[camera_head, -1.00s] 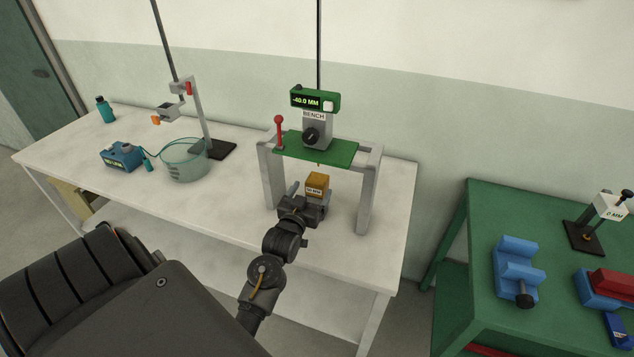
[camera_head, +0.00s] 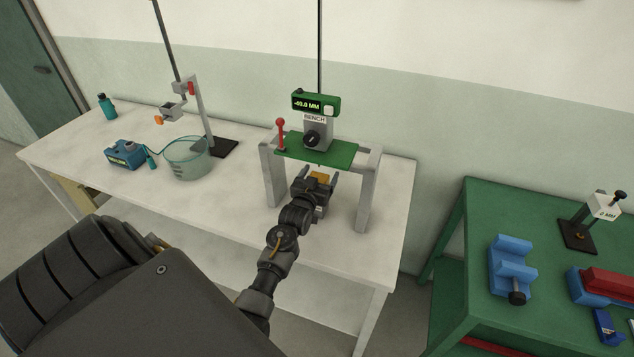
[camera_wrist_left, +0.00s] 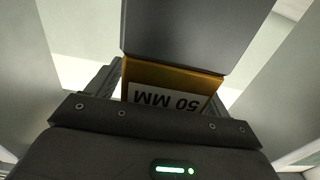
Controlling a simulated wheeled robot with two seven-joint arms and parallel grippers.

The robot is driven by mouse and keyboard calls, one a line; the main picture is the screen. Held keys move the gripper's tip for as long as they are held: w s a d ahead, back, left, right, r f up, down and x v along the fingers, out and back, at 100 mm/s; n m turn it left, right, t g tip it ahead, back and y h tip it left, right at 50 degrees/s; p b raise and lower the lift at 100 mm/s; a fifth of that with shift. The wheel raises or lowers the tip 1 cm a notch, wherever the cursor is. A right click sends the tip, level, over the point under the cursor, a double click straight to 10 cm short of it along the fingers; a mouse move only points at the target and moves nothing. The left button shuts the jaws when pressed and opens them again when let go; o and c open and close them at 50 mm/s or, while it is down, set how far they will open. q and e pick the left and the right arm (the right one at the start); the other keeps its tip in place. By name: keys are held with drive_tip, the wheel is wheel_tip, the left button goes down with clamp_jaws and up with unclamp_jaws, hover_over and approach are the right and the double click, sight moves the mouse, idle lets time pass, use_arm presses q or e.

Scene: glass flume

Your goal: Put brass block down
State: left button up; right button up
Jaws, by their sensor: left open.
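The brass block (camera_head: 320,177) is under the green-topped bench gauge (camera_head: 318,151), between its grey legs. My left gripper (camera_head: 316,181) is open around the block, one finger on each side, and hides much of it in the head view. In the left wrist view, the yellow-brown block (camera_wrist_left: 172,82) shows a white "50 MM" label upside down between the fingers. Bright gaps show beside it. Whether its underside rests on the table is hidden. My right gripper is not in view.
The gauge display (camera_head: 314,103) reads -40.0 MM, and a red-knobbed lever (camera_head: 281,134) stands at its left. A clear beaker (camera_head: 187,160), blue box (camera_head: 125,154) and stand (camera_head: 224,149) are on the white table (camera_head: 236,213). A green table (camera_head: 455,290) with blue holders is at right.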

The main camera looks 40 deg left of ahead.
sight(320, 174)
use_arm(q)
drive_tip(key=c, duration=1.6)
drive_tip(key=shift+r, duration=0.1)
clamp_jaws()
drive_tip(key=shift+r, duration=0.1)
drive_tip(key=shift+r+b, duration=0.75)
drive_tip(key=shift+r, duration=0.65)
drive_tip(key=shift+s+d+r, duration=0.1)
drive_tip(key=shift+s, duration=0.2)
drive_tip(key=b+v, duration=0.5)
drive_tip(key=v, duration=1.2)
drive_tip(key=shift+s+d, duration=0.15)
drive_tip(key=shift+r, duration=0.1)
